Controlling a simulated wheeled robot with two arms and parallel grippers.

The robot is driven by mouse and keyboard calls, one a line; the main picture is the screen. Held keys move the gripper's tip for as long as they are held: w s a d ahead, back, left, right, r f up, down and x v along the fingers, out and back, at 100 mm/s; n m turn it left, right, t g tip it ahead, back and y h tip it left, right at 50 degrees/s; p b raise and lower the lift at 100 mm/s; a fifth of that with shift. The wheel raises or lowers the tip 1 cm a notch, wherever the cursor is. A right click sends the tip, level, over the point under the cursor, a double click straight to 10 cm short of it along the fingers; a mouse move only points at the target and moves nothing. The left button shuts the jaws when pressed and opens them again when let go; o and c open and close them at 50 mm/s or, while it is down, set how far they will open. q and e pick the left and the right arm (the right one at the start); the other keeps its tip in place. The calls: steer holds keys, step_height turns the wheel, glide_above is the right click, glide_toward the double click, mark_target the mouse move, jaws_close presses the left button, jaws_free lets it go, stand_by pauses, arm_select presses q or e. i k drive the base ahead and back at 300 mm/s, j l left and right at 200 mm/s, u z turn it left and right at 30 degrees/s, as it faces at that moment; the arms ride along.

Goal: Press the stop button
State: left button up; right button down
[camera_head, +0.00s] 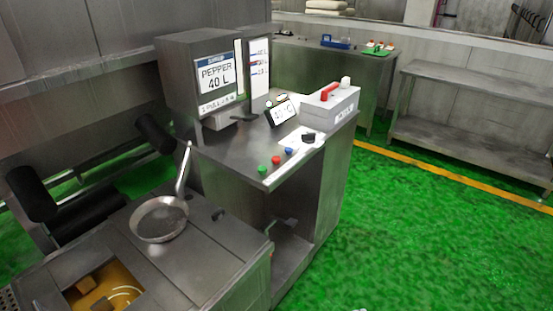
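A red button (276,160) sits near the front edge of the steel work table (235,150), between a green button (262,169) and a blue button (288,151). The buttons form a slanting row. No lettering is readable on any of them, so I cannot read which one is marked stop. Neither of my grippers shows in the head view.
A pan (160,218) lies front left. Black cylinders (32,190) are at left. Green floor (430,235) at right is clear.

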mark_target(275, 160)
steer(key=i+l+u, duration=0.45)
steer(key=i+l, duration=0.75)
steer(key=l, duration=0.15)
